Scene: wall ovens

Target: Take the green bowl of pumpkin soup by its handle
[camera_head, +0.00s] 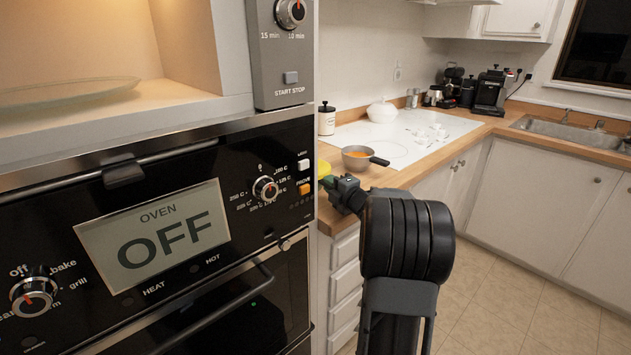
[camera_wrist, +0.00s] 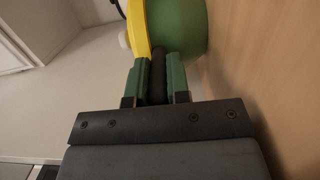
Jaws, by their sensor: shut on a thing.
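The green bowl (camera_wrist: 180,28) shows at the top of the wrist view, with a yellow edge (camera_wrist: 137,25) and a dark handle (camera_wrist: 157,80). My gripper (camera_wrist: 158,72), with green fingertips, is shut on this handle, one finger on each side. In the head view, a yellow part of the bowl (camera_head: 323,168) shows at the counter's near left end, just beyond my gripper (camera_head: 329,184). The oven's edge hides the rest of it there. I cannot make out the soup clearly, nor whether the bowl touches the counter.
A grey pan (camera_head: 352,163) with orange contents stands just beyond the bowl on the wooden counter (camera_head: 404,178). A white lidded pot (camera_head: 381,114) and a white jar (camera_head: 326,123) are farther back. The oven front (camera_head: 165,240) is close on the left. The tiled floor is clear on the right.

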